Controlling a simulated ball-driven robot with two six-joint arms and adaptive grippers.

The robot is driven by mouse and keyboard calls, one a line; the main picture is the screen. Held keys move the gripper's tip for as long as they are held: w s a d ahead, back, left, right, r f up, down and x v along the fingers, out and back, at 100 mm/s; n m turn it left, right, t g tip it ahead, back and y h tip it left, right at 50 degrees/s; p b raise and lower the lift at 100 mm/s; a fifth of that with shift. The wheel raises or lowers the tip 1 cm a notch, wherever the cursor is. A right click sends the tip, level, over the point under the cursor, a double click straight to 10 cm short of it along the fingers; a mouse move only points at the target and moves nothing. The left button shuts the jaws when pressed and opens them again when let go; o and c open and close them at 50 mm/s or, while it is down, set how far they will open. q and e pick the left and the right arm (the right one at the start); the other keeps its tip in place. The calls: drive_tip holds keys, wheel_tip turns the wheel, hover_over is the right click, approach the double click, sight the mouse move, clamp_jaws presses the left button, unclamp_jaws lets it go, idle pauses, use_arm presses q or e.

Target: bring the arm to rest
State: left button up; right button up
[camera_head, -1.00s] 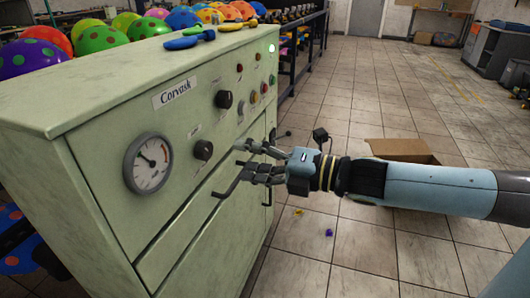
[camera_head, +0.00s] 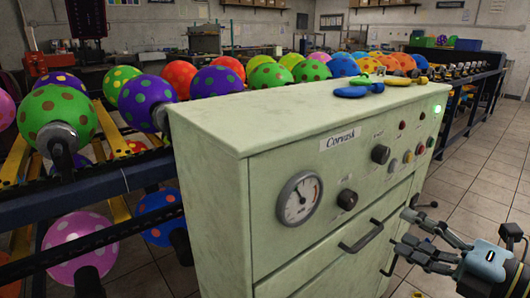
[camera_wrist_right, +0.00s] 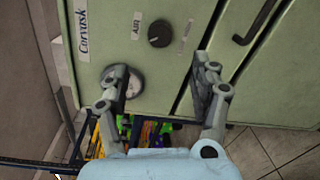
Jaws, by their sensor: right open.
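My right gripper (camera_head: 402,230) is at the lower right of the head view, in front of the right part of a pale green cabinet (camera_head: 215,205) marked Corvask. Its fingers are spread and nothing is between them. In the right wrist view my right gripper (camera_wrist_right: 163,70) is open too, with the cabinet front (camera_wrist_right: 165,85), a black knob (camera_wrist_right: 160,33) and the gauge (camera_wrist_right: 130,85) beyond the fingers. The dark drawer handle (camera_head: 361,236) stands clear to the left of the fingers in the head view. My left gripper is not in view.
Several spotted balloons (camera_head: 148,102) sit on a dark rack (camera_head: 110,188) at the left and behind the cabinet. Blue and yellow flat pieces (camera_head: 350,91) lie on the cabinet top. A green lamp (camera_head: 437,108) is lit. Tiled floor (camera_head: 475,180) is open at the right.

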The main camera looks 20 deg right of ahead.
drive_tip(key=s+d+f+m+g+h, duration=0.1)
drive_tip(key=d+f+m+h, duration=0.25)
drive_tip(key=f, duration=0.65)
drive_tip(key=s+d+f+m+g+h, duration=0.1)
drive_tip(key=d+f+m+h, duration=0.15)
drive_tip(key=f+m, duration=0.45)
drive_tip(key=s+a+f+m+g+h, duration=0.1)
drive_tip(key=s+f+g, duration=0.1)
drive_tip(key=s+f, duration=0.35)
drive_tip(key=s+a+f+m+g, duration=0.1)
drive_tip(key=s+f+m+g, duration=0.1)
drive_tip(key=f, duration=0.7)
drive_tip(key=s+a+f+m+g, duration=0.2)
drive_tip(key=s+f+m+g, duration=0.1)
drive_tip(key=s, duration=0.6)
drive_tip(key=s+a+f+m+g, duration=0.3)
drive_tip(key=s+f+m, duration=0.1)
drive_tip(key=s+f, duration=0.3)
drive_tip(key=s+a+f+m+g, duration=0.3)
drive_tip(key=s+f+m, duration=0.1)
drive_tip(key=s, duration=0.7)
drive_tip(key=shift+f+m, duration=0.35)
drive_tip(key=shift+f, duration=0.55)
